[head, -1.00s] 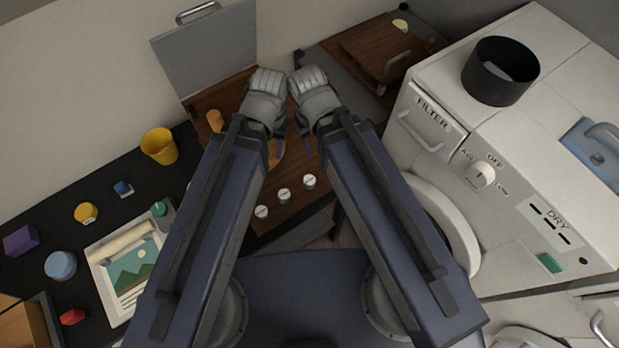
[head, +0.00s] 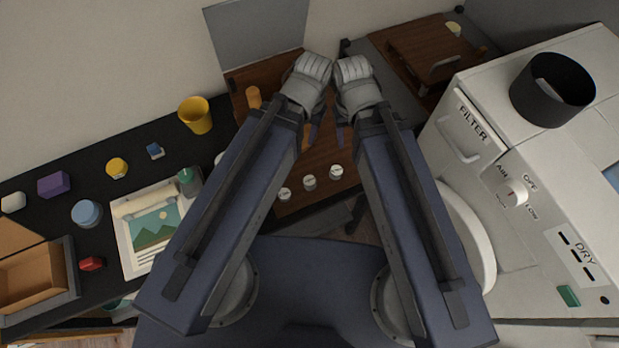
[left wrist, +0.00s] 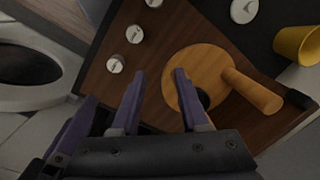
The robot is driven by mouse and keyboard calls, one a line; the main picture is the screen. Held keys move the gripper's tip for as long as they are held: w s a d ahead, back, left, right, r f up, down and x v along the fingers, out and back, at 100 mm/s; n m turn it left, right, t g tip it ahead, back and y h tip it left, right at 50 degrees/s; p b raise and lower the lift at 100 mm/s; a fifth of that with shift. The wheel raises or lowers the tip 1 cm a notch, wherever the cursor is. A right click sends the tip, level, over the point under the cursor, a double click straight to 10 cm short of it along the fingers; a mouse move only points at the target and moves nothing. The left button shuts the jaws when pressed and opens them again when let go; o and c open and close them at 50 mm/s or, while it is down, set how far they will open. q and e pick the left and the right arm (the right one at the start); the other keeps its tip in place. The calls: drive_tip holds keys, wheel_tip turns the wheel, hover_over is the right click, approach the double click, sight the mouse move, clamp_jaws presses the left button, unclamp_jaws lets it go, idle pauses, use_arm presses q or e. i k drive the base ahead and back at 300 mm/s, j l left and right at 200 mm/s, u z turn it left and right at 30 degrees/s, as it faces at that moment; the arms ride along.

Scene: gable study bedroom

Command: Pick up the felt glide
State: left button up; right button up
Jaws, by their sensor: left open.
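I cannot tell for sure which thing is the felt glide. A small dark round piece (left wrist: 203,99) shows in the left wrist view against a round light-wood disc with a thick handle (left wrist: 208,65), partly behind a finger; it may be the glide. My left gripper (left wrist: 158,75) is open and empty above the brown wooden top, with one finger overlapping the disc. In the head view my left gripper (head: 308,138) hangs over the wooden top, hiding most of the disc. My right gripper (head: 341,138) is close beside it; its jaws are too small to read.
Several things stand on the black desk (head: 115,160): a yellow cup (head: 195,115), a picture sheet (head: 150,230) and an open box (head: 40,285). Three white-topped pieces (head: 310,183) sit on the wooden top's near edge. A white dryer (head: 500,180) stands close on the right.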

sight(310, 181)
drive_tip(key=k+l+z, duration=0.35)
drive_tip(key=k, duration=0.35)
drive_tip(key=k+l+z, duration=0.3)
drive_tip(key=k+l, duration=0.3)
drive_tip(key=l, duration=0.15)
